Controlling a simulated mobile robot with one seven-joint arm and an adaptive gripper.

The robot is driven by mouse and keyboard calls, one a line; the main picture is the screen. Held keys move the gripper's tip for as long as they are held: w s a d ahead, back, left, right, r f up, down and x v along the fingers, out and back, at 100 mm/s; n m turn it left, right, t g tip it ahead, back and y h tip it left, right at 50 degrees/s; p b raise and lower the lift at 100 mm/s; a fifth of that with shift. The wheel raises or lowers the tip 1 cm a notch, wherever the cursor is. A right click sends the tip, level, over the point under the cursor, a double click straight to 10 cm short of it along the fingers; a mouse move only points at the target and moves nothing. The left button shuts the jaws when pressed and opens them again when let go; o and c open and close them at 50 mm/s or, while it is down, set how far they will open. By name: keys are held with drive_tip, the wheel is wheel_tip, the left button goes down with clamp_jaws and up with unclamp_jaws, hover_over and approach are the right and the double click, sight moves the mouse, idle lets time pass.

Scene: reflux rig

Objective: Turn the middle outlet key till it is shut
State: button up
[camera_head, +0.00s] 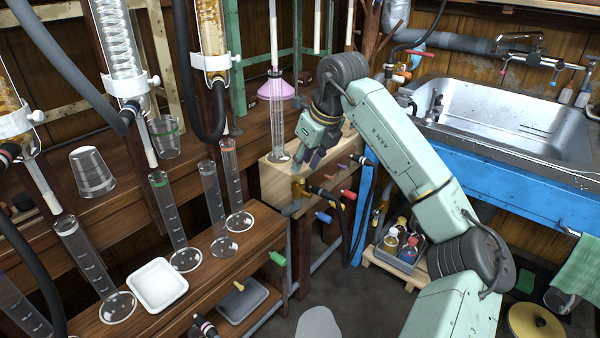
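Several small coloured keys sit on the dark pipework below the wooden block. A red key (348,195) points right, between an orange-tipped key (343,167) above it and a blue key (323,217) below it. I cannot tell for certain which one is the middle outlet key, or whether any is shut. My gripper (307,160) points down in front of the wooden block, above and left of the red key. It appears apart from that key. Its fingers are small and dark here, and their opening is unclear.
Glass cylinders stand on the lower bench (210,268) at left, near a white dish (158,284). A sink (500,115) is at right. A bottle crate (398,256) stands below.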

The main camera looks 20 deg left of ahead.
sight(298, 175)
drive_tip(key=shift+x, duration=2.15)
drive_tip(key=shift+r, duration=0.1)
drive_tip(key=shift+c, duration=0.2)
clamp_jaws()
